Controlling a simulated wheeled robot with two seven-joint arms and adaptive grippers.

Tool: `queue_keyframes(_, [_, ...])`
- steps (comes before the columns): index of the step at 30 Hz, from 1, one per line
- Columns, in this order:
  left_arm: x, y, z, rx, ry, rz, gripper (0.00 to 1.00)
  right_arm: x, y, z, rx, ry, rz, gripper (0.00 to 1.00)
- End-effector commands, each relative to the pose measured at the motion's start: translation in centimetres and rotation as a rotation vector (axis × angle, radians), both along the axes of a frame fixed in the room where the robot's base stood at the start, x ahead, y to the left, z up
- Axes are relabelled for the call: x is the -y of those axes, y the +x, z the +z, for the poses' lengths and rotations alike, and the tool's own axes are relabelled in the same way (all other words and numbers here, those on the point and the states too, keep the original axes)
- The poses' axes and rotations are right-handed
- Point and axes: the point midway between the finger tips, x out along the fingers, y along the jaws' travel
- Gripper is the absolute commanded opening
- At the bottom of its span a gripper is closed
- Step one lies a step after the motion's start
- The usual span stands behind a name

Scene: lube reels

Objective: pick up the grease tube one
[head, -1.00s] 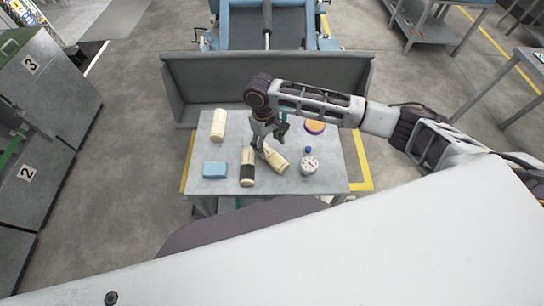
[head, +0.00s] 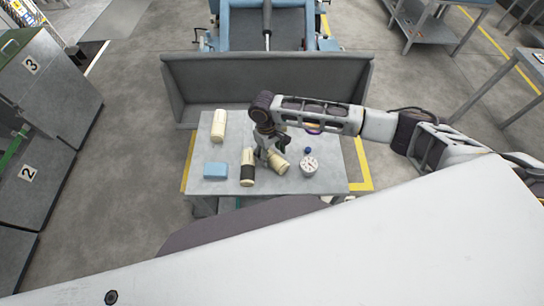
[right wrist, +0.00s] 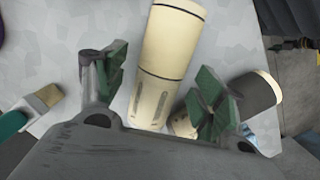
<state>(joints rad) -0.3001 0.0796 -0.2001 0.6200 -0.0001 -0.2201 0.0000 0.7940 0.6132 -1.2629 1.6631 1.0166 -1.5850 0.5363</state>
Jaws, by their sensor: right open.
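Three cream tubes are on the grey table; I cannot tell which is numbered one. One tube (head: 279,163) lies tilted under my right gripper (head: 268,154). In the right wrist view this tube (right wrist: 173,45) lies between the spread green-padded fingers of the right gripper (right wrist: 162,82), which is open. Whether the fingers touch it I cannot tell. A second tube with a dark band (head: 247,168) is just left of the gripper, and in the right wrist view it lies beyond the right finger (right wrist: 262,89). A third tube (head: 218,126) is at the back left. My left gripper is out of view.
On the table (head: 325,183) are a blue box (head: 215,170), a white dial gauge (head: 309,166) and a small blue item (head: 308,150). A brush with a green handle (right wrist: 14,124) shows in the right wrist view. A grey panel (head: 200,90) stands behind the table.

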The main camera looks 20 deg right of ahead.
Motion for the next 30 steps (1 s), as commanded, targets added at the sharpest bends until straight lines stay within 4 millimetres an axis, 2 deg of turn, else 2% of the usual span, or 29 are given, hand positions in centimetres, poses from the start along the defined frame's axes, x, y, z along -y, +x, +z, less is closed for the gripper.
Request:
queue_keyframes(6, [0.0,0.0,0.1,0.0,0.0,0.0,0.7,0.1,-0.2,-1.6,0.0,-0.001,0.001,0.7])
queue_keyframes(20, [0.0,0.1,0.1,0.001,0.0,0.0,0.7,0.1,-0.3,-1.7,0.0,-0.001,0.001,0.7])
queue_keyframes(23, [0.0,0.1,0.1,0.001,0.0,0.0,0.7,0.1,-0.2,-1.7,0.0,-0.001,0.001,0.6])
queue_keyframes(30, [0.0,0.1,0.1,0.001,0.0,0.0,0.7,0.1,-0.2,-1.7,0.0,-0.001,0.001,0.29])
